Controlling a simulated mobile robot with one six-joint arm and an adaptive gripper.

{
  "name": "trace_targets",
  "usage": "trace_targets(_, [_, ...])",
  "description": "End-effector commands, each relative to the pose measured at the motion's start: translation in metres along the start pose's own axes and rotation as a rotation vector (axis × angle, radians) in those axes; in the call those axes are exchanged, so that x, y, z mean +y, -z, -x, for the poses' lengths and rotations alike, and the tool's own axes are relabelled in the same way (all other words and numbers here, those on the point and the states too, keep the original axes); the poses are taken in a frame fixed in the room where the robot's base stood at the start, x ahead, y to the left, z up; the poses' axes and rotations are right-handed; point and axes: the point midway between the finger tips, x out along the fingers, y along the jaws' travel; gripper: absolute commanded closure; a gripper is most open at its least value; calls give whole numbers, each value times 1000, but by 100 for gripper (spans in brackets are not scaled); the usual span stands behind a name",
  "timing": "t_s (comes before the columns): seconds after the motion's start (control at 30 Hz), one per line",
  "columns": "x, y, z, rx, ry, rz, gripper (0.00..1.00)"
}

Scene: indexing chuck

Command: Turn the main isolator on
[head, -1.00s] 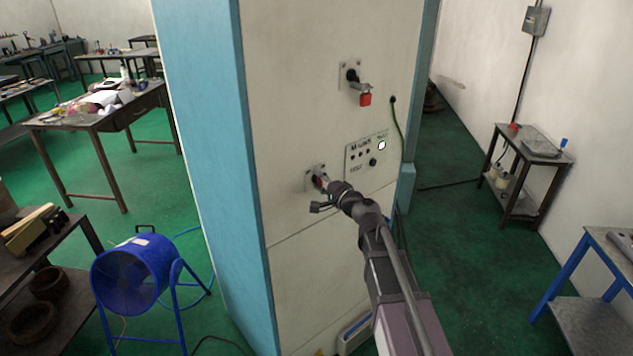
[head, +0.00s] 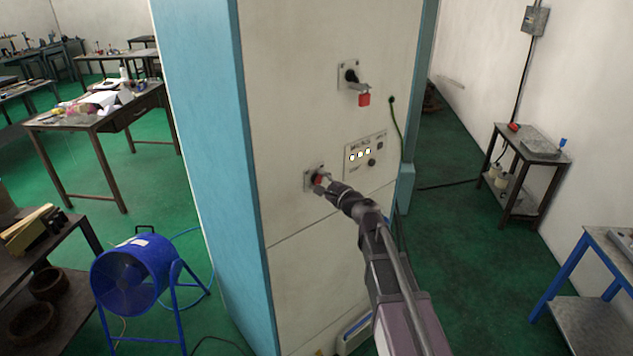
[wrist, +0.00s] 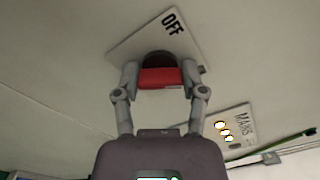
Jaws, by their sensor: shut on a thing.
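The isolator's red handle (head: 318,179) sits on a pale square plate (head: 308,186) low on the cabinet front. In the wrist view the red handle (wrist: 160,78) lies across the picture, with its dark round base behind it. The plate (wrist: 150,40) shows the word OFF at its upper edge; the rest of its marking is hidden. My gripper (wrist: 158,80) is shut on the red handle, one finger at each end. In the head view my gripper (head: 325,184) reaches it from the lower right.
A MAINS panel (head: 365,160) to the upper right has three lit lamps; it also shows in the wrist view (wrist: 240,122). A second switch (head: 351,76) above carries a red padlock (head: 364,99). A blue fan (head: 133,275) stands left.

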Motion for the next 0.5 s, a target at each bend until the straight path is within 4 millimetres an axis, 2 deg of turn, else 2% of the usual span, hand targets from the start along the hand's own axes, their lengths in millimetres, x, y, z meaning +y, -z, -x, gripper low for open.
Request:
trace_targets(0.23, [2,0,2,0,-4,4,94])
trace_targets(0.27, [2,-1,2,0,-4,4,43])
trace_targets(0.3, [2,-1,2,0,-4,4,31])
trace_targets(0.37, [2,-1,2,-1,-4,4,13])
trace_targets(0.5, [2,-1,1,-1,-3,3,11])
